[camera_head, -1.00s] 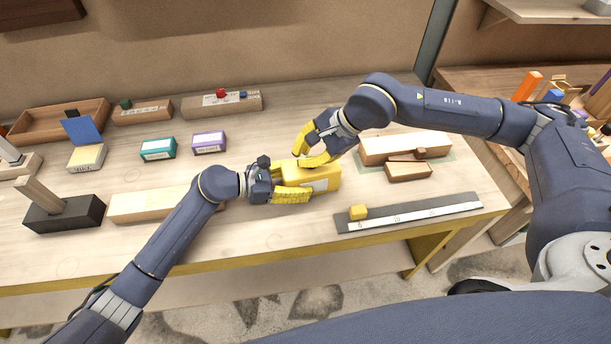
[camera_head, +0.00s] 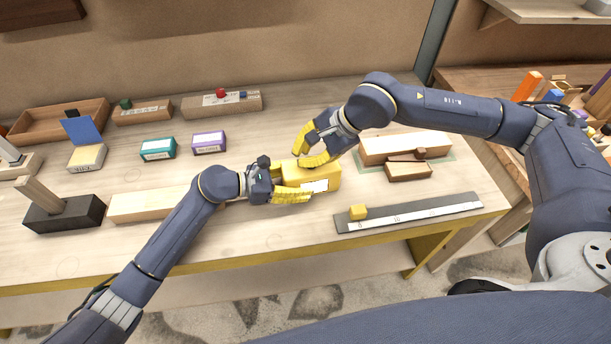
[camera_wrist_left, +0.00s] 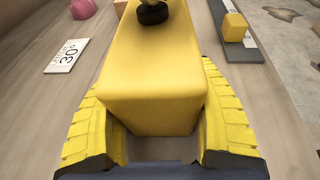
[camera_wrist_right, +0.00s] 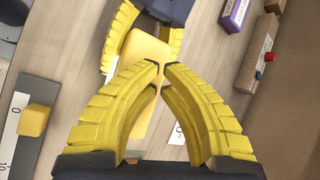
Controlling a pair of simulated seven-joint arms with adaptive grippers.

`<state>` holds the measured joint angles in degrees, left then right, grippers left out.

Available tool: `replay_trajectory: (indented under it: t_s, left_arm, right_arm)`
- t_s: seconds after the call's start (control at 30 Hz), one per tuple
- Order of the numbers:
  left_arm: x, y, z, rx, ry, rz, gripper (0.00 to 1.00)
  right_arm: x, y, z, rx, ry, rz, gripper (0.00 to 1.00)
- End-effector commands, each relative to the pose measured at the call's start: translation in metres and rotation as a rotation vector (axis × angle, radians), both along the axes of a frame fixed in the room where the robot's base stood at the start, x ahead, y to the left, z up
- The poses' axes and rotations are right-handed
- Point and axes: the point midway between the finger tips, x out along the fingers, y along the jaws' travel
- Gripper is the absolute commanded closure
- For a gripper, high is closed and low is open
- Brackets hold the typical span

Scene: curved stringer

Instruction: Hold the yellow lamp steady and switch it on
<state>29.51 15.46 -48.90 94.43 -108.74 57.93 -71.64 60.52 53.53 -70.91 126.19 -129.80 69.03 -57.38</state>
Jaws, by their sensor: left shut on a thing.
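A small yellow cube (camera_head: 358,212) sits on a grey ruler strip (camera_head: 410,214) at the front right. Wooden blocks (camera_head: 405,148) lie to the right. Teal (camera_head: 158,148) and purple (camera_head: 209,142) boxes stand behind left. A pale wooden block (camera_head: 150,204) lies beside my left arm.

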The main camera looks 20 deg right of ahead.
Motion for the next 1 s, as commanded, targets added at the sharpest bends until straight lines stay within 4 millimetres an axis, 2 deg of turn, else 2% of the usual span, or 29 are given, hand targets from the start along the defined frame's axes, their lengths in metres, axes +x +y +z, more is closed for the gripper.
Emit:
replay_trajectory:
  t_s: [0.2,0.57,1.0]
  left_arm:
    - [0.000,0.000,0.000,0.000,0.000,0.001,0.68]
    - [0.000,0.000,0.000,0.000,0.000,0.001,0.68]
    - [0.000,0.000,0.000,0.000,0.000,0.001,0.68]
  right_arm:
    - [0.000,0.000,0.008,0.000,-0.002,0.000,1.00]
    - [0.000,0.000,0.011,0.000,-0.001,0.000,1.00]
    - [0.001,0.000,0.047,0.001,-0.002,0.000,1.00]
